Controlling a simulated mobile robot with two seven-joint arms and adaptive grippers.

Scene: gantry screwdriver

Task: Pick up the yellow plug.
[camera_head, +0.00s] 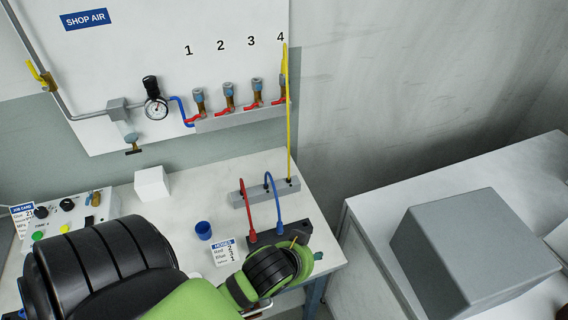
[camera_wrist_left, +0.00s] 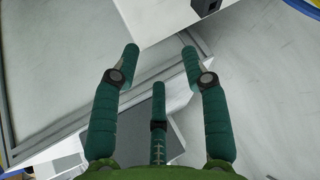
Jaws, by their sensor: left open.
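A yellow hose (camera_head: 288,120) runs from outlet 4 on the wall panel down to a grey block (camera_head: 262,193) on the bench. Its upper end is a thicker yellow piece (camera_head: 285,60) beside outlet 4. I cannot tell clearly which end is the plug. My left arm reaches over the bench from the lower left, and its wrist (camera_head: 270,272) is at the bench's right front, below the grey block. In the left wrist view my left gripper (camera_wrist_left: 160,55) is open, with nothing between its fingers. My right gripper is not visible.
A red hose (camera_head: 246,208) and a blue hose (camera_head: 275,203) arch between the grey block and a dark block (camera_head: 282,234). A blue cup (camera_head: 203,230) and a hose card (camera_head: 225,251) are nearby. A grey box (camera_head: 470,258) stands on the right bench.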

